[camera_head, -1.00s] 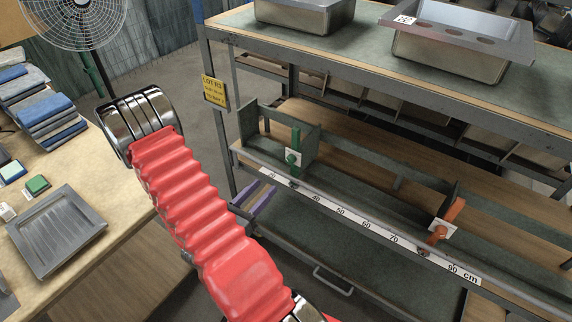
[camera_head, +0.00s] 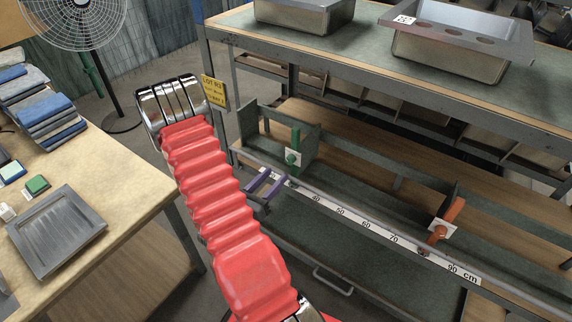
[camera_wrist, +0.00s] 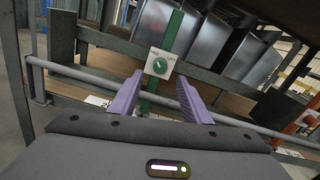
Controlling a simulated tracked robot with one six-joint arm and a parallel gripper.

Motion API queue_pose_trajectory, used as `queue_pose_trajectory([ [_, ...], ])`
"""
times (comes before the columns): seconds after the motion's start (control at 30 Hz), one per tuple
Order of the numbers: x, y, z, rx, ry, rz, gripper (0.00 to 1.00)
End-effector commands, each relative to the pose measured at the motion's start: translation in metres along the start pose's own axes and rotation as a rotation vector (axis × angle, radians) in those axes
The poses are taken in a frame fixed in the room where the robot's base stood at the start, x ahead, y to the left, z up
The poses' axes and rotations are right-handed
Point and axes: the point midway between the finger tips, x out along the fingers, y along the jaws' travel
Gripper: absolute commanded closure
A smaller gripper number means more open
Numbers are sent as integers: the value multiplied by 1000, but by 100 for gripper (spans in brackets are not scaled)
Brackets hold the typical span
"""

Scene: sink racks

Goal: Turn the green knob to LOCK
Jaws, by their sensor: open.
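The green knob (camera_head: 291,157) sits on a small white plate on a green upright post at the left of the rack's middle shelf. In the wrist view the green knob (camera_wrist: 159,66) shows just beyond and between my fingertips, apart from them. Its pointer leans toward the upper left; the small lettering on the plate is too small to read. My gripper (camera_head: 266,182) has purple fingers, open and empty, just below and left of the knob. It also shows in the wrist view (camera_wrist: 158,88) with both fingers apart.
A grey rail with a centimetre scale (camera_head: 366,226) runs below the knob. An orange knob (camera_head: 438,233) stands farther right on the shelf. Metal sinks (camera_head: 450,52) sit on the top shelf. A wooden table (camera_head: 120,185) with a grey tray (camera_head: 58,230) is at left.

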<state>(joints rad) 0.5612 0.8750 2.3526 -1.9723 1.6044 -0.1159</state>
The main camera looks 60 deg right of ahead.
Motion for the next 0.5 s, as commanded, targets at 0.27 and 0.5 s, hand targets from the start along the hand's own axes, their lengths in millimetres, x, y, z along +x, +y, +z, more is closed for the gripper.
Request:
queue_pose_trajectory([
  [0.27, 33, -1, 0, 1, 1, -3, 57],
  [0.5, 62, 0, 0, 1, 0, -2, 57],
])
